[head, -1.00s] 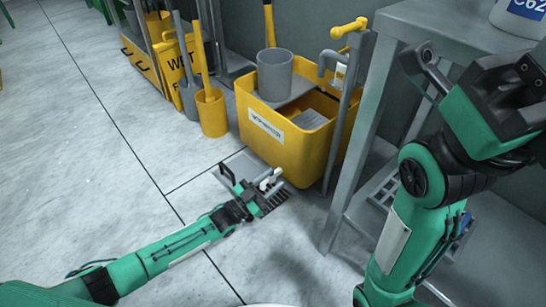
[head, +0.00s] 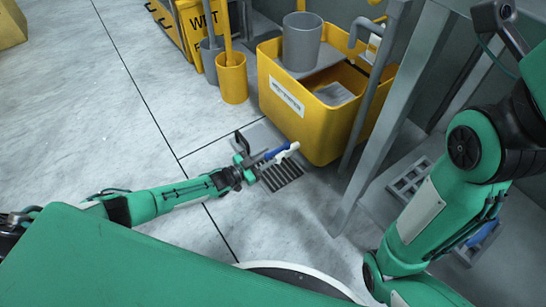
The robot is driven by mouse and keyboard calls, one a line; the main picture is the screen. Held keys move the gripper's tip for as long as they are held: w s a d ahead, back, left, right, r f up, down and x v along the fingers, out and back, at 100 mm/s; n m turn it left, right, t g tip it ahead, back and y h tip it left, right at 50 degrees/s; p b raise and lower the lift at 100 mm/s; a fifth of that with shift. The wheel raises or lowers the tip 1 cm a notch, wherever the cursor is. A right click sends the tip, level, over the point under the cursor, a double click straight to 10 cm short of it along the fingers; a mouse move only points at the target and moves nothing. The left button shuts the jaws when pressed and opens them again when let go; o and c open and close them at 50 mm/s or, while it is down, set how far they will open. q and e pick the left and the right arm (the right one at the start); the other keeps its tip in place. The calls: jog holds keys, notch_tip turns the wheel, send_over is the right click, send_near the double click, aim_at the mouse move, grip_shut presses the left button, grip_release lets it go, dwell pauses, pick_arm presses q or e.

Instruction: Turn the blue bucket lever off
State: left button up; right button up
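My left gripper (head: 262,161) is stretched out low over the floor, in front of the yellow bucket (head: 300,120). A short blue piece with a white end (head: 291,149) shows right at its fingers. I cannot tell whether this is a lever, a held item or part of the gripper. The fingers are too small and overlapped to read as open or shut. No blue bucket and no clear lever show. My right arm rises at the right; its gripper is out of view.
A grey cup (head: 301,42) stands on the yellow bucket. A smaller yellow pot (head: 232,78) and a wet-floor sign (head: 201,22) stand behind left. A dark grate (head: 281,178) lies below the gripper. Grey table legs (head: 384,118) stand at right.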

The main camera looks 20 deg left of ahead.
aim_at(284, 147)
pick_arm(q)
jog(key=shift+b+x, duration=0.4)
jog(key=shift+x, duration=0.75)
jog(key=shift+w+d, duration=0.3)
jog(key=shift+w, duration=0.05)
grip_shut()
